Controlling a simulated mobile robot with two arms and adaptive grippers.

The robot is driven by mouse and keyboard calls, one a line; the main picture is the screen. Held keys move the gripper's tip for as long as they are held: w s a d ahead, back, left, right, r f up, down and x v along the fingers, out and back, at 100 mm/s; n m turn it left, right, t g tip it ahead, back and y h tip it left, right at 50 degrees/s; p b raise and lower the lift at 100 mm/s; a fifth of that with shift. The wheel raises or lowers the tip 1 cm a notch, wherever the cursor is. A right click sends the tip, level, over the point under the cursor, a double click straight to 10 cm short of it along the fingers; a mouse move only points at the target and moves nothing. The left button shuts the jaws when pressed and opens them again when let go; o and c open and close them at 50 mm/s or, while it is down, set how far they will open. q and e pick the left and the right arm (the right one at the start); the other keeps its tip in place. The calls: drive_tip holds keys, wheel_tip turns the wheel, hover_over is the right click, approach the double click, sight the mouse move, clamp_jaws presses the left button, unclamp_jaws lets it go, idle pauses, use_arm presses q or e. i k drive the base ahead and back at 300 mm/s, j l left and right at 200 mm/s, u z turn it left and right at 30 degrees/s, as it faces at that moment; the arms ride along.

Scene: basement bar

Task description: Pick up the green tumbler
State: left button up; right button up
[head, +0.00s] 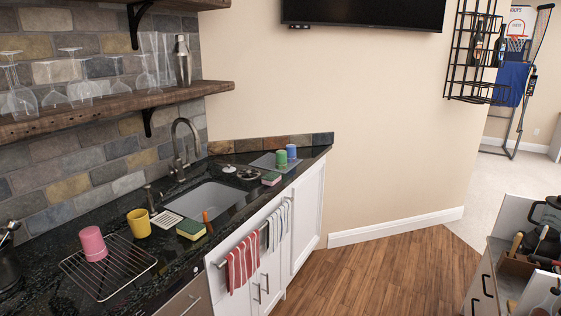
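The green tumbler (281,159) stands at the far right end of the dark counter. It is on a grey mat (263,161), close beside a blue tumbler (291,151). Neither of my grippers shows in the head view.
The dark counter (210,232) holds a sink (200,201) with a tall faucet (184,140), a yellow mug (139,223), sponges, and a pink cup (93,243) on a wire rack (125,270). Towels hang on the cabinet front. The wooden floor (375,270) is clear. An open drawer is at right.

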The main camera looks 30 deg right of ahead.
sight(282, 163)
drive_tip(key=i+l, duration=0.35)
drive_tip(key=i+l+u, duration=0.15)
drive_tip(key=i+l, duration=0.2)
drive_tip(key=l, duration=0.2)
